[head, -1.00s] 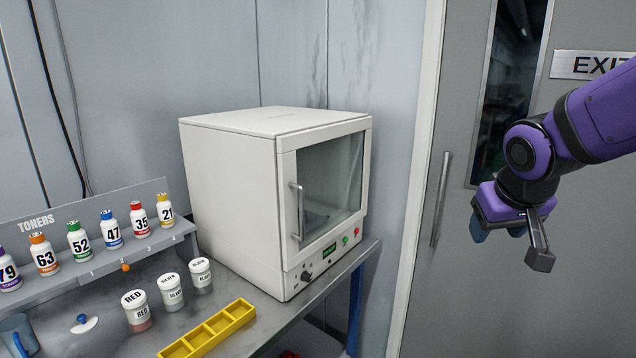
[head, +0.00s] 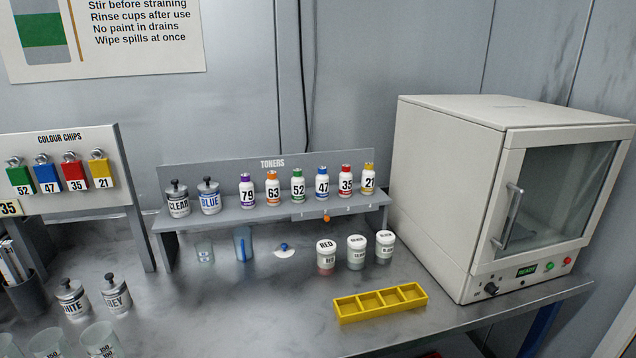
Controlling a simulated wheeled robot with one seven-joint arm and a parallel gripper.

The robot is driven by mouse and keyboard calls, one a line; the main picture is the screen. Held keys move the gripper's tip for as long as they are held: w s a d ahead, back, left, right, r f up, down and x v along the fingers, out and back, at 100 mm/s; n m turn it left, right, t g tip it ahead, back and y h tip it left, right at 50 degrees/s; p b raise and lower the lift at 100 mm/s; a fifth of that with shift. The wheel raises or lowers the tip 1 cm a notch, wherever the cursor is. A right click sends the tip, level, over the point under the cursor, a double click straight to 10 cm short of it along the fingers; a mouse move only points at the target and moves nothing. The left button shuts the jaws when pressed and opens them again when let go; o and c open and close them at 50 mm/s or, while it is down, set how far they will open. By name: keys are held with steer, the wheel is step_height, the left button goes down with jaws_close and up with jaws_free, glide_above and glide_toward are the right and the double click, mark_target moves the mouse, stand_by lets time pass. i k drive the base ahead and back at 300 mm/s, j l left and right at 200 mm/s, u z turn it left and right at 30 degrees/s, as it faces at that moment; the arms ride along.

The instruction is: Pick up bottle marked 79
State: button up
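The bottle marked 79 (head: 247,191) is small and white with a purple cap and a purple band. It stands upright on the grey toner shelf (head: 160,226), at the left end of the row of numbered bottles. The bottle marked 63 (head: 273,189), with an orange cap, stands close on its right. A lidded pot marked BLUE (head: 209,197) stands on its left with a gap between. My gripper is not in view now.
A yellow tray (head: 379,302) lies in front. A white oven (head: 450,190) stands right. The middle bench front is clear.

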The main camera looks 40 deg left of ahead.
mark_target(245, 187)
steer(key=u, duration=1.85)
steer(key=i+j, duration=0.1)
steer(key=i, duration=0.5)
steer(key=i+j+z, duration=0.1)
steer(key=i, duration=0.5)
